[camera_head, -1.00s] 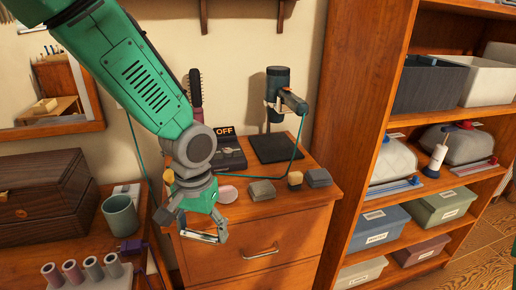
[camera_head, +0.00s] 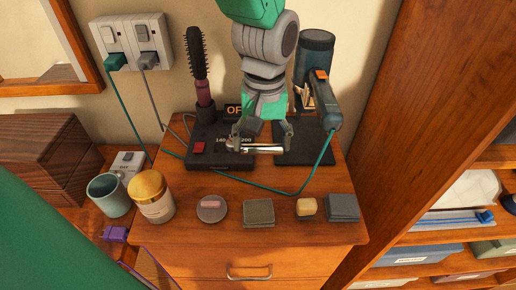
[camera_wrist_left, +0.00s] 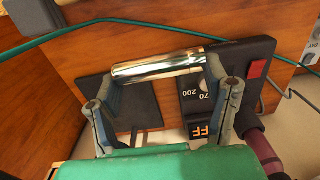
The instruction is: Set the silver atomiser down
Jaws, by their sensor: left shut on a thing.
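The silver atomiser (camera_head: 262,149) is a shiny slim cylinder with gold-toned reflections. It lies across the jaws of my left gripper (camera_head: 262,138), roughly level. My left gripper is shut on it, and the left wrist view shows the atomiser (camera_wrist_left: 158,67) spanning between both fingers. In the head view it appears over the back of the cabinet top (camera_head: 280,237), in front of the black control box (camera_head: 212,152) and black mat (camera_head: 305,154). Its exact height above them is hard to tell. My right gripper is not in view.
A hair dryer (camera_head: 322,100) and a round brush (camera_head: 199,75) stand at the back. A gold-lidded jar (camera_head: 152,197), round tin (camera_head: 212,209) and several small boxes line the front. A teal cord (camera_head: 262,190) crosses the top, with some bare wood around it.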

